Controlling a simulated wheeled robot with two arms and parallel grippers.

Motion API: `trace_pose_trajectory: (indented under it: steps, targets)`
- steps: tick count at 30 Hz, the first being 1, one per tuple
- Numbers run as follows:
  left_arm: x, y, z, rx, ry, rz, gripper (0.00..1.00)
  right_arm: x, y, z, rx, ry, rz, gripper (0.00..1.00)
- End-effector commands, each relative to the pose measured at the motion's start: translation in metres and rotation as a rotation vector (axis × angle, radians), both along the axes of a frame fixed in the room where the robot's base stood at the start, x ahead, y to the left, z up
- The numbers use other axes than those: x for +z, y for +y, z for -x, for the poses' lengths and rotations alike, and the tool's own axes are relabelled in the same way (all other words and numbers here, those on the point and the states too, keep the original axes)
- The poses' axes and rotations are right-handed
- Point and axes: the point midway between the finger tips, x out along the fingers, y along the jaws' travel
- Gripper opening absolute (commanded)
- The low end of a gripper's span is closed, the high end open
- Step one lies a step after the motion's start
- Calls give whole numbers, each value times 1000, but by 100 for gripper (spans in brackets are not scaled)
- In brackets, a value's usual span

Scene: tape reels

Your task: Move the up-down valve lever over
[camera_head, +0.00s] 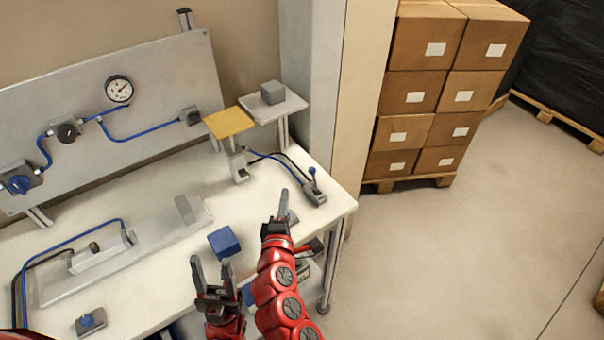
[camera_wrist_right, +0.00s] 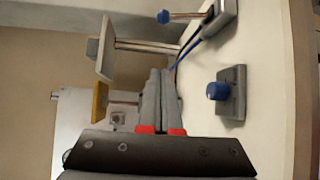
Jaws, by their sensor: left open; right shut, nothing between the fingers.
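The valve lever (camera_head: 312,172) has a blue knob and stands up from a small grey base (camera_head: 315,192) at the right end of the workbench. In the right wrist view the lever (camera_wrist_right: 186,16) lies near the top, its base at the upper right. My right gripper (camera_head: 283,205) is shut and empty, nearer the front edge than the lever and apart from it. Its closed fingers (camera_wrist_right: 161,73) show in the right wrist view. My left gripper (camera_head: 211,268) is open and empty near the bench's front edge, beside a blue cube (camera_head: 224,242).
A blue knob on a grey plate (camera_wrist_right: 232,95) sits beside my right gripper, mostly hidden in the head view. A yellow plate (camera_head: 229,122) and a grey platform with a grey block (camera_head: 272,92) stand behind the lever. A gauge panel (camera_head: 150,85) backs the bench.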

Motion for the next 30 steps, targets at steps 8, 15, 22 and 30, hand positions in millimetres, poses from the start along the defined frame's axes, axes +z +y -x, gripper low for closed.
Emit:
trace_pose_trajectory:
  steps: [8, 15, 22, 30]
  targets:
    - [10, 0, 0, 0, 0, 0, 50, 1, -2, -23, -6, 2, 2, 0]
    - [22, 0, 0, 0, 0, 0, 50, -3, -4, -70, -5, 3, 0, 0]
    - [33, 0, 0, 0, 0, 0, 50, -5, -8, -101, -4, 3, 2, 0]
    - [51, 0, 0, 0, 0, 0, 50, -3, -36, -87, 0, 0, 0, 0]
